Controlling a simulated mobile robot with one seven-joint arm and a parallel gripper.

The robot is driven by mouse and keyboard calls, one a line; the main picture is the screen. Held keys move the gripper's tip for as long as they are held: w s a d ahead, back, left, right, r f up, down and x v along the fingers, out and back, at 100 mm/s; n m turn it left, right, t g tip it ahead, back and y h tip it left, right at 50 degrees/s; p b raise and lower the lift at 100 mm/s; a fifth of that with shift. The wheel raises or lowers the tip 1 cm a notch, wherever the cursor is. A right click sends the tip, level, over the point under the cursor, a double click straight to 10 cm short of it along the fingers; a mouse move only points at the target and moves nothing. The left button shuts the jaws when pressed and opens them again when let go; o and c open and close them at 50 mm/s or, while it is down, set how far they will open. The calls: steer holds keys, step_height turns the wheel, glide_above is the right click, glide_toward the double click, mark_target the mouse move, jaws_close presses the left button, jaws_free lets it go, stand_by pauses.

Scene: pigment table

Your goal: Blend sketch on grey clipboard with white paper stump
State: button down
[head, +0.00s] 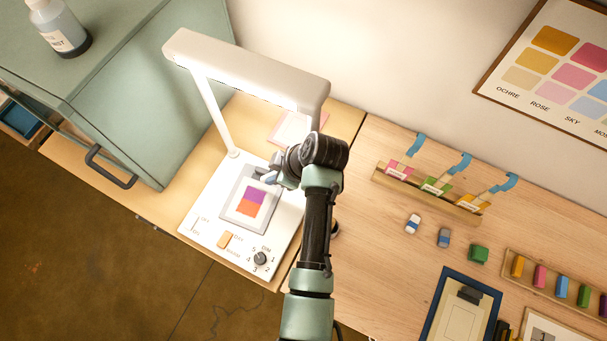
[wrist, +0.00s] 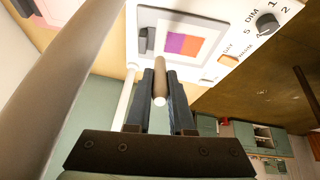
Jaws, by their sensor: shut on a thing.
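A grey clipboard (head: 230,211) lies on the white base of a lamp stand, with a purple and orange sketch (head: 250,203) on it. The clipboard (wrist: 203,68) and the sketch (wrist: 184,45) also show in the wrist view. My gripper (head: 269,177) is over the clipboard's upper right part in the head view. The stump is hidden in the head view.
The lamp's white head (head: 245,72) and post (head: 212,112) stand close behind and left of my gripper. A dimmer knob (head: 260,258) sits on the base. A green cabinet (head: 150,100) is at left. A wooden rack (head: 425,195), erasers and a blue-edged board (head: 438,300) lie at right.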

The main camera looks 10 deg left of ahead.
steer(key=shift+s+a+f+b, duration=0.1)
steer(key=shift+f+b, duration=0.35)
steer(key=shift+f, duration=0.1)
step_height(320, 180, down, 4)
steer(key=b, duration=0.3)
steer(key=shift+f+b, duration=0.8)
steer(key=shift+b, duration=0.1)
steer(key=shift+s, duration=0.1)
steer(key=shift+s+a+r+p, duration=0.1)
steer(key=shift+s+a+p, duration=0.05)
steer(key=shift+s+p, duration=0.4)
steer(key=shift+s+a+r+p, duration=0.1)
steer(key=shift+s+a+p, duration=0.05)
steer(key=shift+s+p, duration=0.4)
steer(key=shift+s+a+f+p, duration=0.1)
steer(key=shift+s+a+p, duration=0.25)
steer(key=shift+s, duration=0.65)
steer(key=shift+s+a+p, duration=0.15)
steer(key=shift+s+p, duration=0.35)
steer(key=shift+s, duration=0.45)
steer(key=shift+s+a+f+p, duration=0.1)
steer(key=shift+s+a+p, duration=0.25)
steer(key=shift+s, duration=0.65)
steer(key=shift+d, duration=0.1)
